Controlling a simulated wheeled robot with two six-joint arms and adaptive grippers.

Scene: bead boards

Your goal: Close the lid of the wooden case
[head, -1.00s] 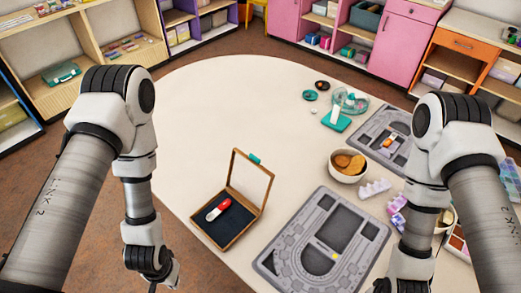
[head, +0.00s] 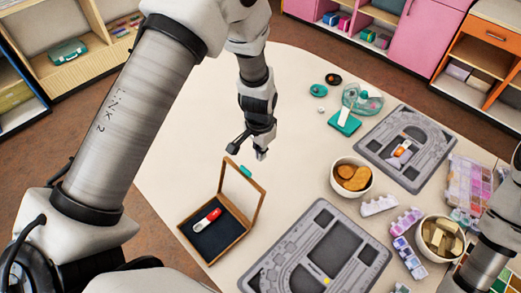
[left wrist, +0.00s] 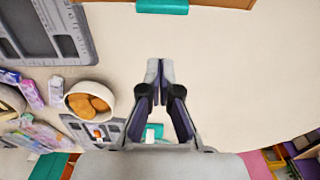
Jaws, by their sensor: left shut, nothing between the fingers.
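The wooden case (head: 194,247) stands on the table with a dark inside. A red and white item (head: 207,220) lies in it. Its framed lid (head: 256,212) stands open and upright, with a teal tab (head: 246,171) on its top edge. My left gripper (head: 261,155) is shut and empty, beyond the lid and above the table, apart from it. In the left wrist view the shut fingertips (left wrist: 159,66) point toward the teal tab (left wrist: 162,6) and a strip of the wooden lid (left wrist: 222,3) at the top edge. My right gripper is out of view.
A grey bead board (head: 318,250) lies right of the case, with another (head: 408,150) farther back. A bowl of brown pieces (head: 351,176), a bowl of wooden blocks (head: 440,238) and a teal dispenser (head: 344,122) stand on the right. The table behind the lid is clear.

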